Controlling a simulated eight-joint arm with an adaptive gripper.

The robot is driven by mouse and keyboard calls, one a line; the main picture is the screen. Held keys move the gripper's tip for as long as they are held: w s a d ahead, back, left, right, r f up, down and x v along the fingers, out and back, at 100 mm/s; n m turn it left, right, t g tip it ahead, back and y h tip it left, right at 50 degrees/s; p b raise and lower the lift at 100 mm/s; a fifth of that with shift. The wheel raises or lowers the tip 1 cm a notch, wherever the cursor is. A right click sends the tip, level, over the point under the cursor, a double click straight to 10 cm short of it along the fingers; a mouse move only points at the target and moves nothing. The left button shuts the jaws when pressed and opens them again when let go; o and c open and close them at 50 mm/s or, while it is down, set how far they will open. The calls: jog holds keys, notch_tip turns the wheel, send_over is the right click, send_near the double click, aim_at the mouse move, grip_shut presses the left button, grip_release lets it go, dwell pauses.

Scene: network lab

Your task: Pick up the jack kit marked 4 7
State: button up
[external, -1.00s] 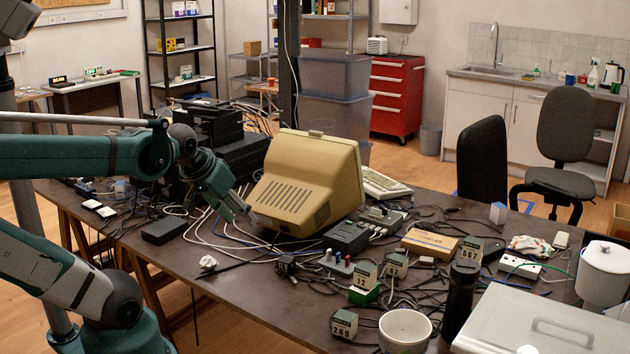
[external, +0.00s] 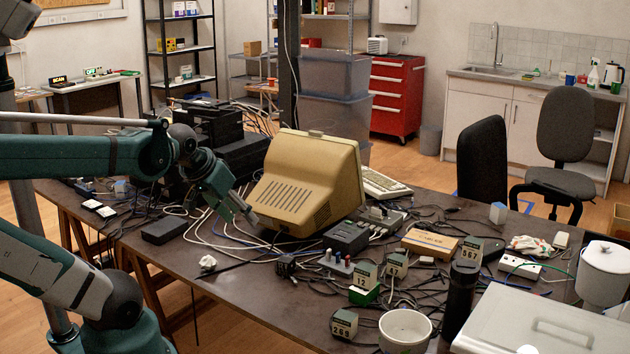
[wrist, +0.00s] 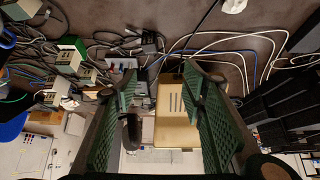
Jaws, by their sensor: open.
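The jack kit marked 4 7 (external: 395,266) is a small pale block with a dark numbered front. It stands among cables on the dark table, right of the middle in the external view. My gripper (external: 247,213) is far to its left, above the table beside the beige monitor. In the wrist view my gripper (wrist: 160,85) has its green fingers spread with nothing between them. Several kits show at the left of the wrist view, but their numbers are too small to read there.
Kits marked 12 (external: 363,276), 567 (external: 468,250) and 269 (external: 344,323) stand around it. The beige monitor (external: 305,185), a black bottle (external: 459,300) and a white bowl (external: 405,330) are nearby. Loose cables cover much of the table (external: 235,290), whose front left is clearer.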

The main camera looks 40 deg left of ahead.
jog(key=w, duration=0.1)
jog(key=m+g+h+p, duration=0.5)
jog(key=m+g+p, duration=0.3)
jog(key=m, duration=1)
send_over(398, 258)
jog(key=a, duration=0.3)
notch_tip(398, 258, down, 12)
jog(key=shift+d+r+t+p, duration=0.1)
jog(key=shift+t+p, duration=0.3)
jog(key=shift+x, duration=1.3)
